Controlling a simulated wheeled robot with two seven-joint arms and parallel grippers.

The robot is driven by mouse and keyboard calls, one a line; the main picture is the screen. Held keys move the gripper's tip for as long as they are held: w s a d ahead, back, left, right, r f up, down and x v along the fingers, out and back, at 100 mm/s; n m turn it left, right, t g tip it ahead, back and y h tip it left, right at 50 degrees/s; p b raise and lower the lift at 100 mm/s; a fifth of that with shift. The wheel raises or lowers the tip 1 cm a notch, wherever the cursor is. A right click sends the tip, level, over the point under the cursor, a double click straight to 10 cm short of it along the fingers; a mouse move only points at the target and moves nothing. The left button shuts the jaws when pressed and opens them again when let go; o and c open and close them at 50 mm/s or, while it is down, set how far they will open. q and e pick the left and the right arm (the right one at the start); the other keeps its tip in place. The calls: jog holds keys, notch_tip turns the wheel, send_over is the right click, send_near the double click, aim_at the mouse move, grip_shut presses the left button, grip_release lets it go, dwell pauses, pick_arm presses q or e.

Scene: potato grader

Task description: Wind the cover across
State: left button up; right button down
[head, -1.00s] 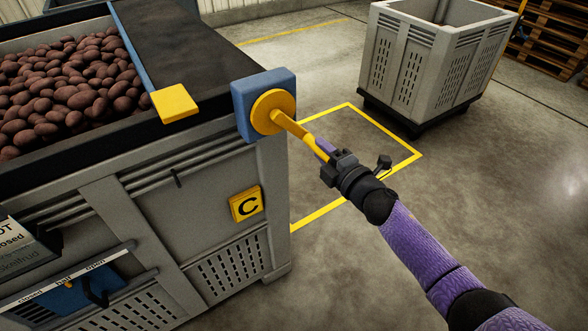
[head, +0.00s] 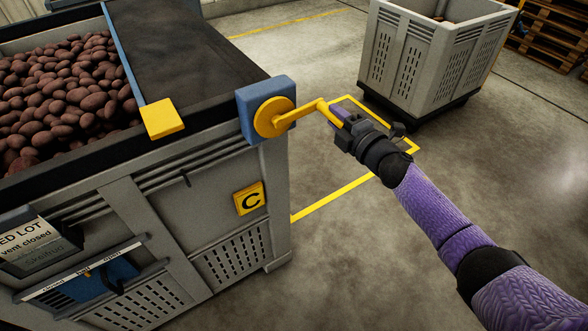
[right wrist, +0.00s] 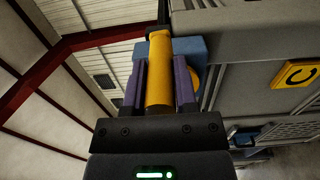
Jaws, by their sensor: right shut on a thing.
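The black cover (head: 190,55) lies over the right part of the grey crate (head: 100,200), with a blue bar (head: 124,52) along its left edge. Potatoes (head: 65,90) lie uncovered to its left. A yellow crank (head: 300,114) sits on a blue housing (head: 250,128) at the crate's near right corner. Its arm points right and slightly up. My right gripper (head: 340,115) is shut on the crank's handle; in the right wrist view the yellow handle (right wrist: 159,80) lies between the purple fingers. My left gripper is not in view.
A yellow block (head: 162,118) sits on the crate rim at the blue bar's near end. A yellow C sign (head: 249,198) and a vent slider (head: 95,282) are on the crate's front. Another grey crate (head: 430,60) stands at the back right. The floor between is clear.

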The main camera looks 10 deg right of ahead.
jog(key=r+p, duration=0.2)
jog(key=a+r+p, duration=0.1)
jog(key=r+p, duration=0.1)
jog(key=shift+s+a+r, duration=0.1)
jog(key=shift+a+r, duration=0.05)
jog(key=shift+r, duration=0.05)
jog(key=s+a+r+p, duration=0.2)
jog(key=a+p, duration=0.1)
jog(key=a, duration=0.1)
jog(key=s+a+r+p, duration=0.1)
jog(key=a+r+p, duration=0.1)
jog(key=a+p, duration=0.2)
jog(key=shift+s+a+r, duration=0.35)
jog(key=shift+a, duration=0.35)
jog(key=shift+a, duration=0.1)
